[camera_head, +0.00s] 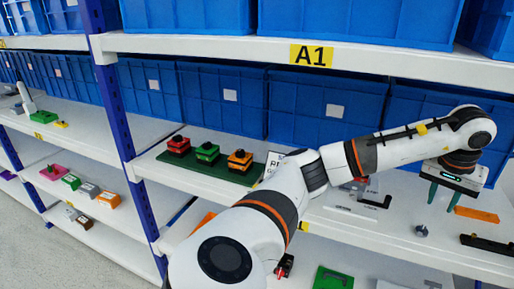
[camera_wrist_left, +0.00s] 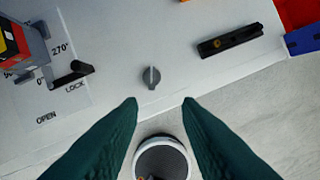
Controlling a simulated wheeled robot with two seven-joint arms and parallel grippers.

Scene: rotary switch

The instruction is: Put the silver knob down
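The silver knob (camera_wrist_left: 151,77) stands on the white shelf near its front edge, with a raised ridge across its top. It also shows in the head view (camera_head: 421,231), apart from my gripper. My left gripper (camera_head: 442,204) has its dark green fingers pointing down over the shelf, to the upper right of the knob in that view. In the left wrist view the fingertips (camera_wrist_left: 161,101) are spread wide with nothing between them, and the knob lies just beyond them. My right gripper is in neither view.
A black bar (camera_wrist_left: 230,40) lies to the right of the knob. A panel marked OPEN, LOCK and 270° (camera_wrist_left: 45,100) with a black handle (camera_wrist_left: 73,73) is to the left. Blue bins (camera_head: 330,105) line the back. The shelf around the knob is clear.

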